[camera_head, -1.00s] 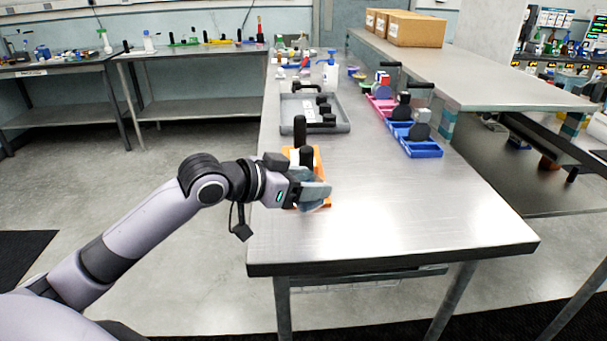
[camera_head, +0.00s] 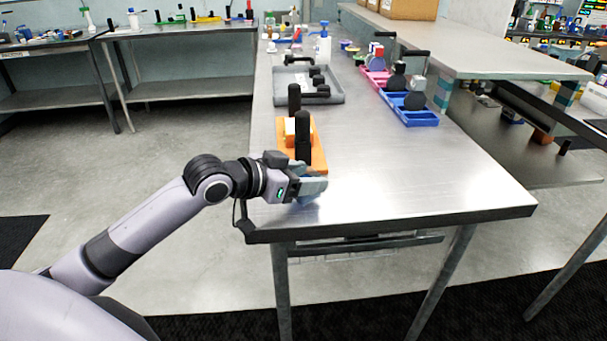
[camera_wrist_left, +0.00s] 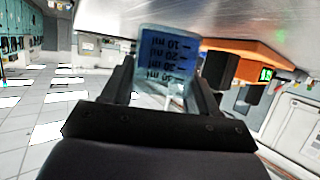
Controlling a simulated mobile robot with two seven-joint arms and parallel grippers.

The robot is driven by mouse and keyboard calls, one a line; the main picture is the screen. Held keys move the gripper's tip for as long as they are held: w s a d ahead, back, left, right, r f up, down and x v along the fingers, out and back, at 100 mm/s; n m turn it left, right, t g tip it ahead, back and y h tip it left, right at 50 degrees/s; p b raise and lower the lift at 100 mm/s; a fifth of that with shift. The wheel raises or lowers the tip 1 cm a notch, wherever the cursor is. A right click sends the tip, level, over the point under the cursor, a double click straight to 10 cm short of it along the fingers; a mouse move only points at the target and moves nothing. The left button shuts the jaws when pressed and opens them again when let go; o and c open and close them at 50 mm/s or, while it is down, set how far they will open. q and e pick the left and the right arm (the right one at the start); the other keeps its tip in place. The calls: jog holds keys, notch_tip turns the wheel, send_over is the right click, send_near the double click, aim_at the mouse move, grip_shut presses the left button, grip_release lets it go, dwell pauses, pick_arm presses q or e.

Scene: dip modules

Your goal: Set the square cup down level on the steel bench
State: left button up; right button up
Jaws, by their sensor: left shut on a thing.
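My left gripper (camera_head: 302,186) is shut on the square cup, over the near left part of the steel bench (camera_head: 400,195). The cup (camera_head: 314,186) looks translucent grey-blue in the head view and is partly hidden by the fingers. In the left wrist view the cup (camera_wrist_left: 167,62) is between the two fingers (camera_wrist_left: 160,95), with dark "ml" marks that appear upside down. The bench top (camera_wrist_left: 270,18) fills the upper right there. I cannot tell whether the cup touches the bench. My right gripper is not in view.
An orange board (camera_head: 318,153) with black posts and a pale block stands just beyond the gripper. A grey tray (camera_head: 335,98) lies farther back. Blue bins (camera_head: 425,119) and a pink bin (camera_head: 373,80) line the right side. The bench's middle and near right are clear.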

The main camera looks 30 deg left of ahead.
pick_arm(q)
jog(key=shift+f, duration=0.55)
jog(key=o, duration=1.1)
jog(key=shift+b+v, duration=0.45)
jog(key=shift+v, duration=3.15)
